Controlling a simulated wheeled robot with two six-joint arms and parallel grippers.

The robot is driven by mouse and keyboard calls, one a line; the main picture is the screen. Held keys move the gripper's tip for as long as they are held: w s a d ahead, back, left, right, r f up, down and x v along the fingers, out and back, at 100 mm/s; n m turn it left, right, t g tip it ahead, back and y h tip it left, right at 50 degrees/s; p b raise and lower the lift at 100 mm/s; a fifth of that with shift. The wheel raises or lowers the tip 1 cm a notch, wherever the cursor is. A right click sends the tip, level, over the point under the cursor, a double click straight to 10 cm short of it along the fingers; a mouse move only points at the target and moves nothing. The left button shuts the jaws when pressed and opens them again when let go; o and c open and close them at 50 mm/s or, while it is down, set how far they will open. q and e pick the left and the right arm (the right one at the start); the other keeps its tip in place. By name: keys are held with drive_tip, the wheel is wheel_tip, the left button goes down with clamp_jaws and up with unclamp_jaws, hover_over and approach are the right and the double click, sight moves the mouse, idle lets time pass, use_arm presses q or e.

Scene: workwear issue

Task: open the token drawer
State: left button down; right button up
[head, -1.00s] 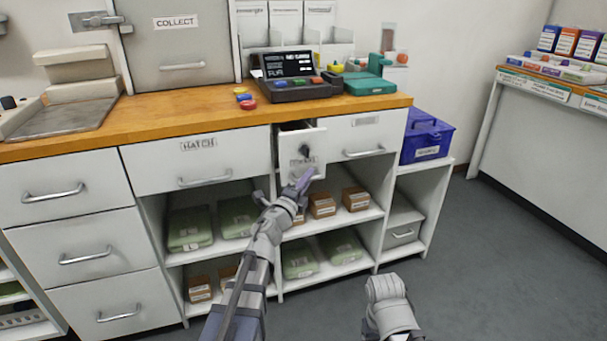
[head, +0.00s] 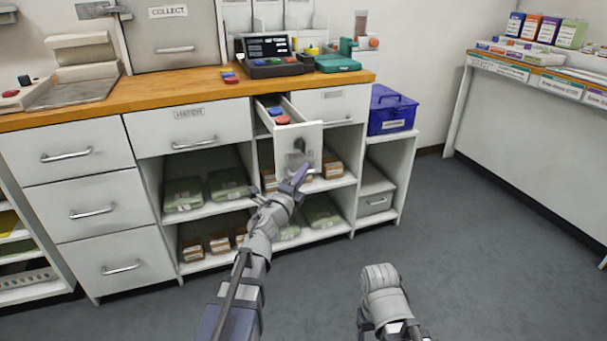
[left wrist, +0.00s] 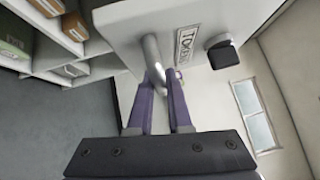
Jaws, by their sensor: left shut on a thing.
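The token drawer (head: 300,147) is a narrow white drawer under the wooden counter, and it stands well out from the cabinet. Red and blue tokens (head: 281,117) show inside it. In the left wrist view its front (left wrist: 135,22) carries a label reading in part "TOKEN", a dark knob or lock (left wrist: 222,54) and a metal bar handle (left wrist: 153,58). My left gripper (head: 301,172) is shut on this handle, with its purple fingers (left wrist: 158,100) on either side of it. My right arm's grey end (head: 382,290) shows low in the head view; its fingers are not visible.
The hatch drawer (head: 190,129) beside it is shut. Open shelves below hold green packs (head: 183,194) and brown boxes. A blue box (head: 391,110) stands at the cabinet's right end. Grey floor (head: 480,235) is free at the right.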

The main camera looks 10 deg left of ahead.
use_arm(q)
drive_tip(key=c, duration=0.8)
unclamp_jaws()
drive_tip(key=shift+c, duration=0.2)
